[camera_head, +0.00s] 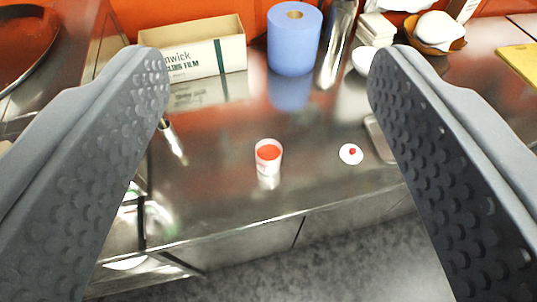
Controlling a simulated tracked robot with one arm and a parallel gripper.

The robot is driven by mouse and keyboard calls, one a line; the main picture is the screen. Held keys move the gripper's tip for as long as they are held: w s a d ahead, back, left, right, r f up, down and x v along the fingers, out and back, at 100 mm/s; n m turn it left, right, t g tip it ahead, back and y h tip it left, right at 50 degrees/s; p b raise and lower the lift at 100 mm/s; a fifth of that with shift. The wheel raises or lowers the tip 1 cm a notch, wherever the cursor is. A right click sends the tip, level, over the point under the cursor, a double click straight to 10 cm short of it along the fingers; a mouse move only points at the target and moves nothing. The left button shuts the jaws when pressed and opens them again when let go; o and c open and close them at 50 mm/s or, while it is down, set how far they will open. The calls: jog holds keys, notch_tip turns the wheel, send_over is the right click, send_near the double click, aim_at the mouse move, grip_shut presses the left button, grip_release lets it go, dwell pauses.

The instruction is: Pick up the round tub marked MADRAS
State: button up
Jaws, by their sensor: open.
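A small round white tub (268,156) with an orange-red top or contents stands upright on the steel counter, near its front edge. Any marking on it is too small to read, so I cannot tell whether it says MADRAS. My gripper (269,72) is wide open, with one dark studded finger at each side of the picture. The tub appears between the fingers, with clear space on both sides. Nothing is held.
A white disc with a red knob (350,154) lies right of the tub on the counter (225,185). A film box (195,50), a blue paper roll (294,40) and a shiny cylinder (337,45) stand behind. A metal tube (173,140) lies left.

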aim_at(268, 152)
jog(key=o, duration=0.5)
jog(key=shift+w+d+f, duration=0.25)
jog(key=shift+w+f, duration=0.3)
jog(key=shift+w, duration=0.15)
jog(key=w+d+f+n+h, duration=0.1)
jog(key=w+d+f, duration=0.2)
jog(key=w+f, duration=0.65)
jog(key=w+d+f, duration=0.3)
jog(key=w+f, duration=0.4)
jog(key=f, duration=0.5)
jog(key=a+f+y, duration=0.1)
jog(key=f, duration=0.8)
jog(key=w+a+f+n+y, duration=0.1)
jog(key=f+y, duration=0.1)
jog(key=f, duration=0.7)
jog(key=a+f+n+g+y, duration=0.1)
jog(key=f, duration=0.9)
jog(key=shift+w+f+y, duration=0.1)
jog(key=shift+w+y, duration=0.15)
jog(key=shift+y, duration=0.15)
jog(key=x, duration=1.3)
jog(key=shift+f+b, duration=0.1)
jog(key=shift+b, duration=0.3)
jog(key=shift+w+a, duration=0.1)
jog(key=shift+w, duration=0.2)
